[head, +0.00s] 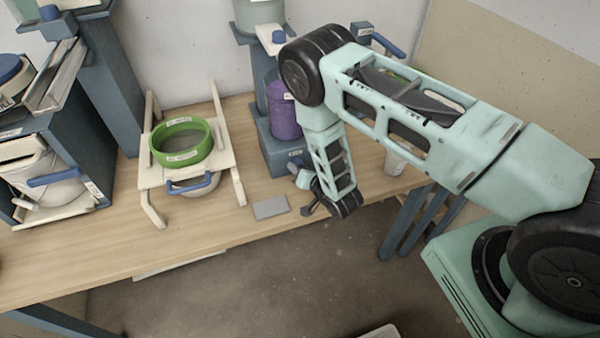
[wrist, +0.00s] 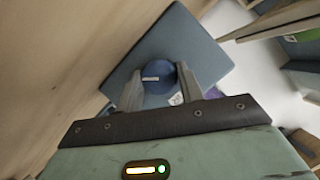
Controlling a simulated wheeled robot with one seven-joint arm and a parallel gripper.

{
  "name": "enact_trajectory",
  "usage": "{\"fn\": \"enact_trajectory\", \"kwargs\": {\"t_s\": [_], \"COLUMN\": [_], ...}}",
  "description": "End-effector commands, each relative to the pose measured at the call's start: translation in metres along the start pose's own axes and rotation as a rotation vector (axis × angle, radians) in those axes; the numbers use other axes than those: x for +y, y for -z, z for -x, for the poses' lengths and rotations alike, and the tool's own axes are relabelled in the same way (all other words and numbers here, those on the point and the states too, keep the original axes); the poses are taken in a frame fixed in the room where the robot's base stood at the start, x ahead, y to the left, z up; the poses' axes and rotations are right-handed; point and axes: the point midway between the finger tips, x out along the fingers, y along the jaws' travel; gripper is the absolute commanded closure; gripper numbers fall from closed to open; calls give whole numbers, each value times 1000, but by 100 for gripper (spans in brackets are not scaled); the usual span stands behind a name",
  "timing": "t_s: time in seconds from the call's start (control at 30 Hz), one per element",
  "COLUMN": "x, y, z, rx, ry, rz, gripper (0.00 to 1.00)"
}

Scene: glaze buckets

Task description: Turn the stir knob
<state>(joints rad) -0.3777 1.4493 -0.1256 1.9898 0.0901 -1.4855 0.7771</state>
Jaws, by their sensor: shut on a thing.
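A round blue knob (wrist: 158,90) with a small white label on its face stands on a blue-grey box (wrist: 197,38) in the wrist view. The label is too small to read. My gripper (wrist: 160,76) is shut on this knob, with one grey finger on each side of it. In the head view my arm reaches down beside the blue-grey dispenser base (head: 277,160) at the middle of the bench. The knob is hidden there, and the fingertips cannot be made out clearly.
A green sieve (head: 181,143) sits on a pale wooden stand left of the arm. A purple container (head: 285,117) stands on the dispenser. A grey plate (head: 270,208) lies near the bench's front edge. A white cup (head: 397,160) is behind my arm. Bare bench (head: 100,245) shows at left.

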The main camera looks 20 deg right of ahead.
Motion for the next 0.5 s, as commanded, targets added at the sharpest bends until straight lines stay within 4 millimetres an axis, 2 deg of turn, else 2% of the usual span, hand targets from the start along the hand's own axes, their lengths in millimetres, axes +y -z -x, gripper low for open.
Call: {"fn": "enact_trajectory", "kwargs": {"t_s": [0.5], "x": [6], "y": [-3], "z": [-2], "rx": [-9], "ry": [200], "rz": [-447], "gripper": [85]}}
